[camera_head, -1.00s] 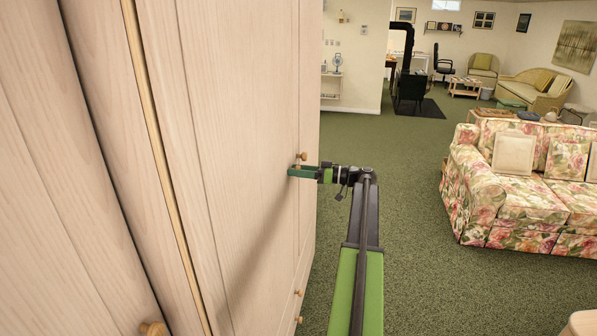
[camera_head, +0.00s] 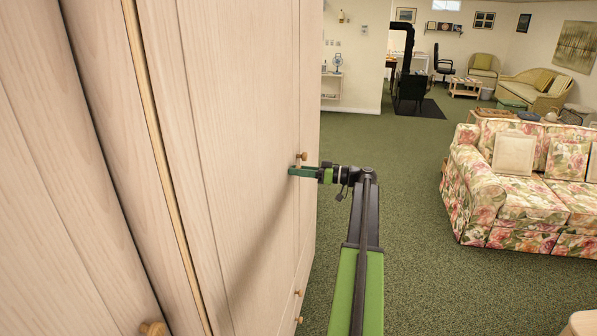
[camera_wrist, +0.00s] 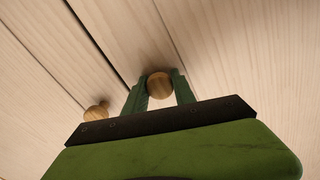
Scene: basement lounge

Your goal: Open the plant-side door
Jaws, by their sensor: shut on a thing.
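A tall pale-wood cabinet with doors fills the left of the head view. The door at my gripper (camera_head: 230,130) looks closed, with no open gap showing at its edge. My gripper (camera_head: 293,171) is at this door's round wooden knob (camera_head: 301,157). In the wrist view, the two green fingers are on either side of the knob (camera_wrist: 160,86) and shut on it. A second wooden knob (camera_wrist: 96,112) lies to the left, across a dark seam and outside the fingers. No plant shows in either view, so I cannot tell which door is plant-side.
Another knob (camera_head: 153,328) sits low on the nearer cabinet front, and small knobs (camera_head: 299,293) show below my gripper. A floral sofa (camera_head: 520,190) stands on the right. Green carpet (camera_head: 420,270) is clear between the cabinet and the sofa.

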